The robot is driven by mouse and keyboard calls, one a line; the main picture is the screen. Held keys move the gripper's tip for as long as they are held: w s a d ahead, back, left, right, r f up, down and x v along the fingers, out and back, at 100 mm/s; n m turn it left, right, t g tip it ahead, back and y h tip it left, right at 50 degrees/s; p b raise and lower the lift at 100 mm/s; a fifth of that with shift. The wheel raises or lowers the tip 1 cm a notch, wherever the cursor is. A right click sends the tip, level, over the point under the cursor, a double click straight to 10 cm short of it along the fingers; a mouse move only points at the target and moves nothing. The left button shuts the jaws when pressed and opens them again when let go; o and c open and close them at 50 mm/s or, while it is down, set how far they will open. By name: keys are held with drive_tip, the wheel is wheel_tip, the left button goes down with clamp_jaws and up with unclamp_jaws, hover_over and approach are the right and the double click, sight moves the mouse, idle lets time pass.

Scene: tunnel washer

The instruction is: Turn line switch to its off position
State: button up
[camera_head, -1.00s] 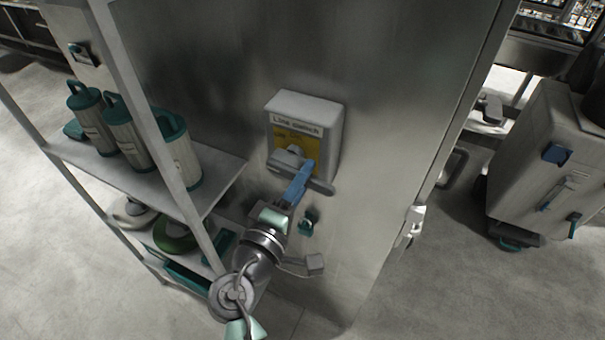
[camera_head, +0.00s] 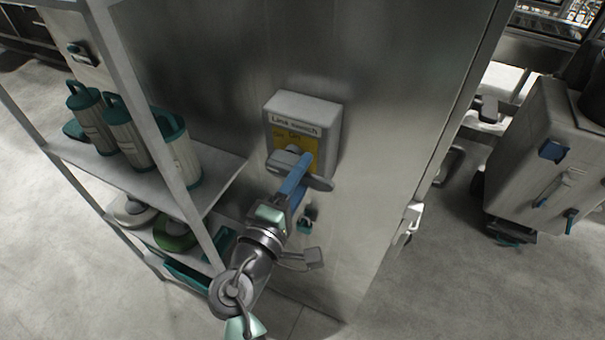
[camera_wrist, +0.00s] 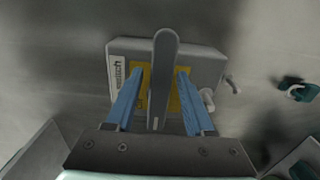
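The line switch is a grey box (camera_head: 305,112) on a steel cabinet wall, with a "Line switch" label and a yellow plate (camera_head: 309,144). Its grey handle (camera_head: 319,183) lies across the front, sloping slightly down to the right in the head view. In the wrist view the handle (camera_wrist: 165,65) runs lengthwise between the two blue fingers of my gripper (camera_wrist: 160,72). Gaps show on both sides of it, so the fingers look open around it. In the head view my gripper (camera_head: 304,174) is at the handle, and a finger hides its middle.
A shelf rack (camera_head: 205,178) with several teal-lidded canisters (camera_head: 180,150) stands close on the left. A small teal padlock (camera_head: 306,222) hangs below the box. A grey wheeled cart (camera_head: 545,150) stands at the right.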

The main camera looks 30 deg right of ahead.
drive_tip(key=shift+a, duration=0.1)
drive_tip(key=b+v, duration=0.4)
drive_tip(key=v, duration=0.9)
drive_tip(key=shift+b, duration=0.3)
drive_tip(key=shift+w+r, duration=0.1)
drive_tip(key=w+a+r+m+t+y, duration=0.2)
drive_tip(key=w+r+m+t+y, duration=0.15)
drive_tip(key=r, duration=0.75)
drive_tip(key=w+a+r+m+t+y, duration=0.25)
drive_tip(key=w+r+t+y, duration=0.2)
drive_tip(key=r, duration=0.65)
drive_tip(key=s+a+r+t+y, duration=0.1)
drive_tip(key=s+r+t+y, duration=0.1)
drive_tip(key=r, duration=0.4)
drive_tip(key=s+a+r+m+t+y, duration=0.1)
drive_tip(key=s+r+t+y, duration=0.1)
drive_tip(key=r, duration=0.5)
drive_tip(key=s+a+r+t+y, duration=0.1)
drive_tip(key=s+r+t+y, duration=0.1)
drive_tip(key=s+r+t, duration=0.2)
drive_tip(key=shift+s+a+r+m, duration=0.2)
drive_tip(key=shift+s+r, duration=0.2)
drive_tip(key=shift+r, duration=0.3)
drive_tip(key=shift+s+a+r+m, duration=0.1)
drive_tip(key=shift+s+r+m, duration=0.1)
drive_tip(key=shift+s+r, duration=0.4)
